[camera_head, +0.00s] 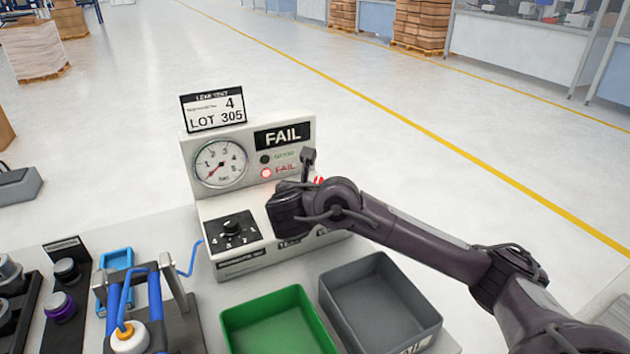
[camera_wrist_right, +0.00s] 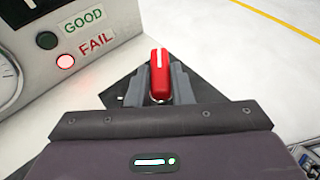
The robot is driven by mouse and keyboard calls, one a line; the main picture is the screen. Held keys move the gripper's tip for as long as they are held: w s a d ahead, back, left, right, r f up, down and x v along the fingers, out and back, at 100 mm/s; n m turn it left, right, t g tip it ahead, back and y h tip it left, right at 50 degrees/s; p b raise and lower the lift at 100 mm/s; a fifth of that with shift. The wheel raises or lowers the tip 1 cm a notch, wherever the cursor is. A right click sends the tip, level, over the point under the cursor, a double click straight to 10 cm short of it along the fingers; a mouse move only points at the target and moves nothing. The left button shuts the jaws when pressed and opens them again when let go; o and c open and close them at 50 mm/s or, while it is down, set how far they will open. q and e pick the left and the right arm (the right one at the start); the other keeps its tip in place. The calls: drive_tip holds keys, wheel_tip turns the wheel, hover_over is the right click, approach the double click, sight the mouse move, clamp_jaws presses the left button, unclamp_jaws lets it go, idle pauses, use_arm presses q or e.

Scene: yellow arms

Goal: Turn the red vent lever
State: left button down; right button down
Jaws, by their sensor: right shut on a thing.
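The red vent lever (camera_wrist_right: 159,75) stands between the two fingers of my right gripper (camera_wrist_right: 160,88) in the right wrist view, and the fingers are shut on it. A white stripe runs down its front. In the head view my right gripper (camera_head: 298,205) is at the right part of the leak test unit (camera_head: 190,155), and only a sliver of red shows behind my arm. The unit's display reads FAIL and its red FAIL lamp (camera_head: 266,173) is lit. The gauge (camera_head: 219,164) and a black knob (camera_head: 232,228) are on the unit. My left gripper is not in view.
A green bin (camera_head: 278,322) and a grey bin (camera_head: 381,303) stand in front of the unit. A fixture with blue tubes and a white-and-orange part (camera_head: 129,338) is at the left front. Black and purple-ringed parts (camera_head: 60,306) sit in a rack farther left.

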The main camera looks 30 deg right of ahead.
drive_tip(key=shift+r+m+g+h+p, duration=0.1)
drive_tip(key=shift+m+g+h+p, duration=0.25)
drive_tip(key=shift+m+g+h, duration=0.2)
drive_tip(key=shift+m, duration=0.25)
drive_tip(key=c, duration=1.3)
unclamp_jaws()
drive_tip(key=shift+a, duration=0.1)
drive_tip(key=p+v, duration=0.1)
drive_tip(key=v, duration=0.5)
drive_tip(key=shift+a+r, duration=0.15)
drive_tip(key=shift+a, duration=0.05)
drive_tip(key=shift+s+a+r+p, duration=0.1)
drive_tip(key=shift+s+a+p, duration=0.2)
drive_tip(key=shift+s+a, duration=0.1)
drive_tip(key=shift+s, duration=0.1)
